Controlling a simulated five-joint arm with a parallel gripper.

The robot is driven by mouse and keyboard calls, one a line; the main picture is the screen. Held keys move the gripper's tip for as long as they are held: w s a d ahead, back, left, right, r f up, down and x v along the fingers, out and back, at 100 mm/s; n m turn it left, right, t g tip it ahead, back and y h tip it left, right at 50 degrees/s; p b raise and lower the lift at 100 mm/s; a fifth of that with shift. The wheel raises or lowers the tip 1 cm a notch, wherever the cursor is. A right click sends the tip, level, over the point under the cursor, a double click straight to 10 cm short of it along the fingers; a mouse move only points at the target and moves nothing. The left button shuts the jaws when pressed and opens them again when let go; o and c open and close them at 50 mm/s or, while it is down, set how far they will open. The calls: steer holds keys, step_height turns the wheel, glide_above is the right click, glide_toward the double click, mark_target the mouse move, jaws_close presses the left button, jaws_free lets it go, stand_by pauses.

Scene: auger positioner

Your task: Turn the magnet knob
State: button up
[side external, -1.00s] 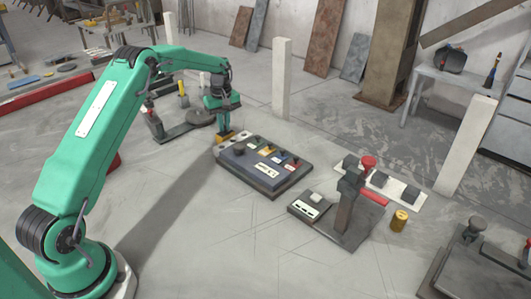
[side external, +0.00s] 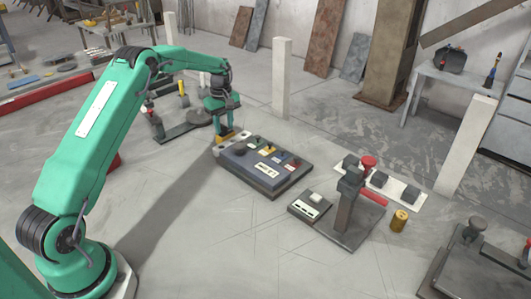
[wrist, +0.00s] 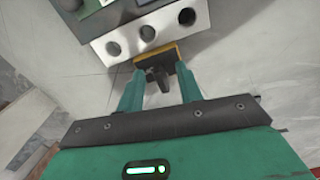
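My gripper (side external: 226,122) points down at the left end of the dark control panel (side external: 248,178). In the wrist view my gripper (wrist: 160,72) has its two green fingers apart. A dark knob-like piece (wrist: 158,79) shows between them, with a gap visible on each side. A yellow strip (wrist: 172,54) lies just beyond the fingertips, beside a light grey block (wrist: 148,31) with round dark holes. The yellow part also shows under my gripper in the side view (side external: 232,137). I cannot tell for sure which piece is the magnet knob, or whether a finger touches it.
The panel carries several small knobs and coloured labels. A dark stand with a red knob (side external: 368,162) and a yellow can (side external: 399,220) are to the right. A white post (side external: 282,75) stands behind. The floor in front of the panel is clear.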

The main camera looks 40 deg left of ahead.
steer(key=shift+r, duration=0.15)
steer(key=shift+r, duration=2.95)
